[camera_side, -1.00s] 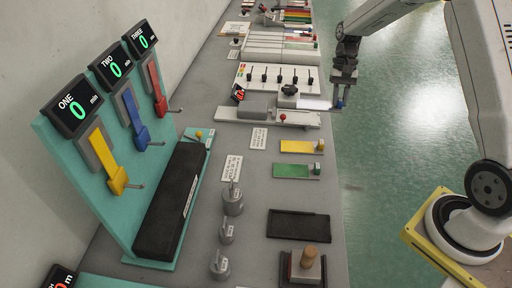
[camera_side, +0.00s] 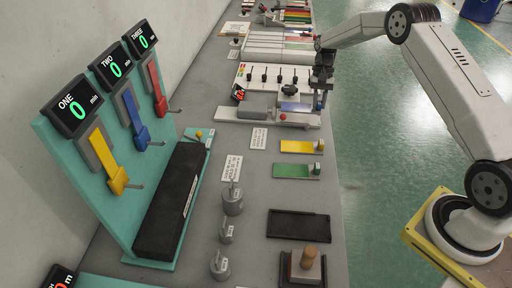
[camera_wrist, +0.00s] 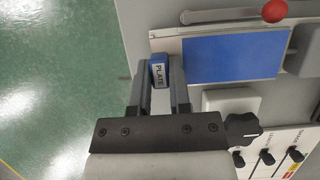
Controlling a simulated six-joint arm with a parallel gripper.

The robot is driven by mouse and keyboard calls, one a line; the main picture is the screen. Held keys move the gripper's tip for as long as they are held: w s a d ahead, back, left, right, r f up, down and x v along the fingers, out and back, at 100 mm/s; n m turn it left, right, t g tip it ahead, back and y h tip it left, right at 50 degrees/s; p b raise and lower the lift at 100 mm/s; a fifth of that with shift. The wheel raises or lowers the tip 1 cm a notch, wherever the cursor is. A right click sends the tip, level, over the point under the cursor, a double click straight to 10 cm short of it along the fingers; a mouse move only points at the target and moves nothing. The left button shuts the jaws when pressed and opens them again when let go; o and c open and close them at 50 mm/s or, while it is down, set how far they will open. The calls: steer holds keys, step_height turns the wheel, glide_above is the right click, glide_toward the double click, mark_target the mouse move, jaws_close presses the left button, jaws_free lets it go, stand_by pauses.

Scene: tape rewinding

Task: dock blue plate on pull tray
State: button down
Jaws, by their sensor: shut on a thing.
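The blue plate (camera_wrist: 235,57) is a flat blue rectangle with a small blue tab marked PLATE at its end. In the wrist view my gripper (camera_wrist: 160,75) is shut on that tab. In the side view the plate (camera_side: 296,107) shows beside my gripper (camera_side: 321,84), over the right part of the pull tray (camera_side: 265,115). The tray is a long pale base with a grey block at its left and a red knob. In the wrist view pale edges of the tray show around the plate. I cannot tell whether the plate touches it.
A panel with several black levers (camera_side: 265,76) and a dark round knob (camera_side: 290,90) stand just behind the tray. Yellow (camera_side: 296,146) and green (camera_side: 292,171) plates lie nearer the camera. The bench edge drops to open floor at the right.

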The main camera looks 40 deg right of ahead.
mark_target(316, 110)
steer(key=shift+w+d+f, duration=0.1)
steer(key=shift+w+f, duration=0.15)
steer(key=shift+w+f, duration=0.1)
steer(key=shift+w+f, duration=0.1)
steer(key=shift+f, duration=1.55)
steer(key=shift+f, duration=0.15)
steer(key=c, duration=0.6)
jaws_free()
steer(key=shift+v, duration=6.15)
